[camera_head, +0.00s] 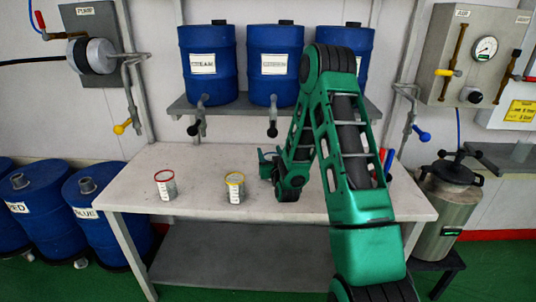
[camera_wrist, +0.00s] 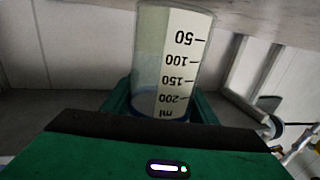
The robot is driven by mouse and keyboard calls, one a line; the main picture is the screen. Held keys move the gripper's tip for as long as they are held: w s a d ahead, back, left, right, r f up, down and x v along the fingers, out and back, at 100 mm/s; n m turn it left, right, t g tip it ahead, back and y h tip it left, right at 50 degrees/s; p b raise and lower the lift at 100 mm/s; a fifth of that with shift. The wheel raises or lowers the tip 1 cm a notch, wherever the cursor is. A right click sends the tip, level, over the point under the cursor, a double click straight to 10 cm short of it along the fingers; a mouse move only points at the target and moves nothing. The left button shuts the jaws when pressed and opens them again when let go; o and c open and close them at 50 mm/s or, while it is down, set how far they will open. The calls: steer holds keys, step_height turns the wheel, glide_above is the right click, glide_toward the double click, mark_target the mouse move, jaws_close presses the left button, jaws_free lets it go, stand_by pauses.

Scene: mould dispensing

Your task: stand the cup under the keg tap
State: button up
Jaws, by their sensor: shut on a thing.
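In the wrist view, a clear measuring cup (camera_wrist: 174,55) with ml marks and a blue rim stands between the fingers of my gripper (camera_wrist: 160,108). My gripper is shut on it. The view is upside down, with the cup's base close to the pale table surface; I cannot tell if it touches. In the head view my gripper (camera_head: 267,162) is low over the table, and my arm hides most of the held cup. Three blue kegs stand on the shelf. The left tap (camera_head: 200,112) and middle tap (camera_head: 273,117) show; my arm covers the right one.
A red-rimmed cup (camera_head: 165,186) and a yellow-rimmed cup (camera_head: 235,188) stand on the table (camera_head: 135,188), left of my gripper. The shelf (camera_head: 225,105) overhangs the table's back. A steel pot (camera_head: 447,205) is right of the table. The table's left end is clear.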

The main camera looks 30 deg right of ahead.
steer(key=shift+a+f, duration=0.1)
steer(key=shift+f, duration=0.3)
steer(key=o, duration=1.5)
steer(key=shift+c, duration=0.2)
